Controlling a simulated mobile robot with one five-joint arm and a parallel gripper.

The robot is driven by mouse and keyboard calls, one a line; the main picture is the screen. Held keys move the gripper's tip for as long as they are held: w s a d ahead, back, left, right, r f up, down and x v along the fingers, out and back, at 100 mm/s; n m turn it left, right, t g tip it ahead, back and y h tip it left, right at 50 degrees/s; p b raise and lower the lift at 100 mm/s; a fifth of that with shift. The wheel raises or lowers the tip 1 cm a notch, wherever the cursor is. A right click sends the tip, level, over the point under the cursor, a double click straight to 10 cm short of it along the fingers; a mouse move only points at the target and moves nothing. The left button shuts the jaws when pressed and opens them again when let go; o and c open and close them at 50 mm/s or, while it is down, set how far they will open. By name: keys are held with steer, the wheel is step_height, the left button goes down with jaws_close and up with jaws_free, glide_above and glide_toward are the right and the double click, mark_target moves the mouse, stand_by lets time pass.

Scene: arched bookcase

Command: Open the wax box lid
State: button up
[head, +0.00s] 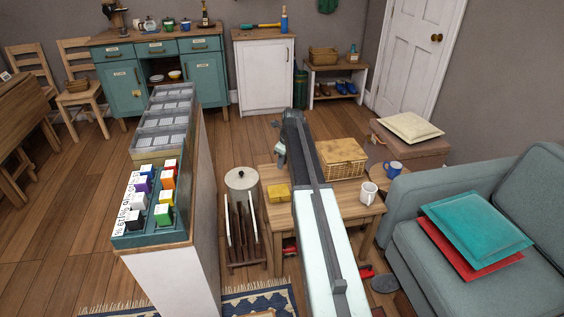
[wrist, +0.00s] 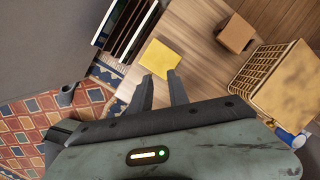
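A small yellow box (head: 278,193), which looks like the wax box, sits near the left end of the low wooden table (head: 300,222). It also shows in the wrist view (wrist: 160,59) as a flat yellow square, its top apparently closed. My gripper (wrist: 160,75) is open, with two grey fingers spread and nothing between them. In the wrist view the fingertips point toward the box's near edge. They look apart from it, though the exact gap cannot be told. In the head view my arm covers the middle of the table.
A wicker basket (head: 341,158) stands on the table right of my arm, with a white mug (head: 368,193) nearby. A small brown box (wrist: 236,34) shows in the wrist view. A rack of dark panels (head: 242,225) and a white-sided bookcase (head: 180,270) stand left; the sofa (head: 500,240) is right.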

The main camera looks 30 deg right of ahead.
steer(key=shift+r, duration=0.1)
steer(key=p+v, duration=0.7)
steer(key=shift+r+p, duration=0.3)
steer(key=shift+p, duration=0.05)
